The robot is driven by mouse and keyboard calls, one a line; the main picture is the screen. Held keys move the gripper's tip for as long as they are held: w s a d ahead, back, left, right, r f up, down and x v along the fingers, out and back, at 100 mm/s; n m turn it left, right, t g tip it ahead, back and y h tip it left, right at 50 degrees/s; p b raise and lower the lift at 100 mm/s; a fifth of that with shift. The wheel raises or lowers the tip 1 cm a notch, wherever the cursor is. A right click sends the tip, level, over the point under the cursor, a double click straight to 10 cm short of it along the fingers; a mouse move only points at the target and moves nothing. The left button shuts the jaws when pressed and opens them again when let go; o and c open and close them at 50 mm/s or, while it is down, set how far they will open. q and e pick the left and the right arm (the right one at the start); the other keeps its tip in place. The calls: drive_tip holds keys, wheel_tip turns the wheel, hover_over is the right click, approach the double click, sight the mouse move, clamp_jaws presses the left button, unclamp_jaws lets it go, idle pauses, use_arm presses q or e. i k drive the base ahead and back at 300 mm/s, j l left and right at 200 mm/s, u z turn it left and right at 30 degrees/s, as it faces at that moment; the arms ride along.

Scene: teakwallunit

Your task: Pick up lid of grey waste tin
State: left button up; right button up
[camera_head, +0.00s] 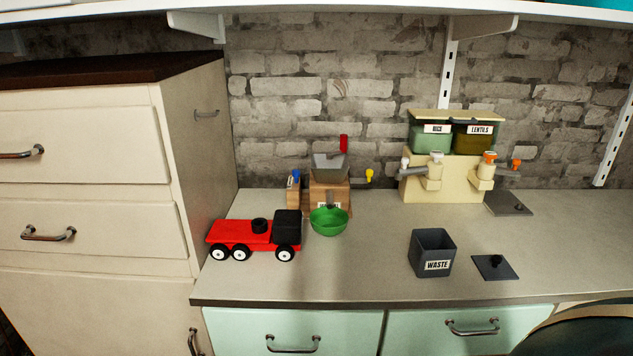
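The grey waste tin (426,254) stands open on the counter, right of centre, with a white WASTE label on its front. A flat dark grey square lid (487,272) with a small black knob lies on the counter just right of the tin, apart from it. Another dark flat square lid with a knob (507,209) lies further back, by the cream dispenser. Neither of my grippers shows in the head view.
A red toy truck (240,233) and a green bowl (322,227) stand left of the tin. A wooden stand with a grey hopper (329,165) is behind the bowl. The cream dispenser (471,184) stands at the back. A dark rounded shape (590,335) covers the lower right corner.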

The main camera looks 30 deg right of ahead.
sight(492, 267)
drive_tip(key=z, duration=0.4)
drive_tip(key=l+z, duration=0.15)
drive_tip(key=z, duration=0.6)
drive_tip(key=l+z, duration=0.15)
drive_tip(key=z, duration=0.25)
drive_tip(key=i+j, duration=0.05)
